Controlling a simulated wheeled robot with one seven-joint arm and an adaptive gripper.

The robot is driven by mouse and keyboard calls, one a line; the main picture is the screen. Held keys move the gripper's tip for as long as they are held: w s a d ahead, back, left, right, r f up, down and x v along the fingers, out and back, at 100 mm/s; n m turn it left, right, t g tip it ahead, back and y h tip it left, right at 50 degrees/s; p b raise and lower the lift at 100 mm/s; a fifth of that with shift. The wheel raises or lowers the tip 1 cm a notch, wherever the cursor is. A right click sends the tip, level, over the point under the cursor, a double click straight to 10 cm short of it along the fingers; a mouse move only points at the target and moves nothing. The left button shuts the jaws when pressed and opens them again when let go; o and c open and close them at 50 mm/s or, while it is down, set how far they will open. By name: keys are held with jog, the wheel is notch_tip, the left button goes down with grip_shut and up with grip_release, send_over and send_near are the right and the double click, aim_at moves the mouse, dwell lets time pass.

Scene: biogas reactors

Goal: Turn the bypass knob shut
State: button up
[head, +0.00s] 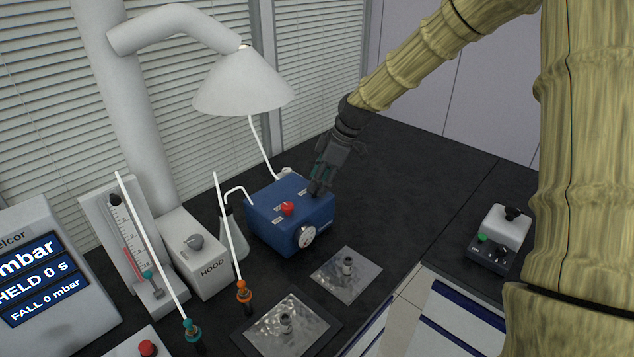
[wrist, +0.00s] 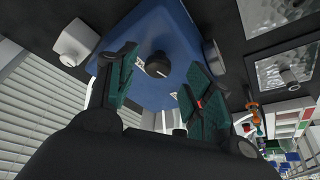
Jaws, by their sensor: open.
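A blue box (head: 262,222) stands on the dark bench, with a red knob (head: 288,209) on its top and a round gauge (head: 305,236) on its front. In the wrist view a black knob (wrist: 158,65) rises from the blue top (wrist: 140,38), between the open fingers of my gripper (wrist: 160,75). I cannot tell whether the fingers touch it. A red bit (wrist: 199,103) shows by the right finger. No label is readable on the black knob.
A white lamp-shaped hood (head: 243,82) hangs behind the box. A flask (head: 233,240) and a HOOD box with a grey knob (head: 194,243) stand left. Steel plates (head: 346,276) lie in front. A small control box (head: 498,232) is at right. The bench behind is clear.

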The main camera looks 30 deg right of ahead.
jog(key=shift+w+a+f, duration=0.15)
jog(key=shift+w+f, duration=0.1)
jog(key=shift+f, duration=0.2)
jog(key=shift+w+a+f, duration=0.1)
jog(key=shift+w+f, duration=0.15)
jog(key=shift+f, duration=0.2)
jog(key=shift+s+r, duration=0.1)
jog(key=shift+s, duration=0.05)
jog(key=c, duration=0.4)
jog(key=shift+a, duration=0.1)
jog(key=c, duration=0.6)
jog(key=shift+m, duration=0.4)
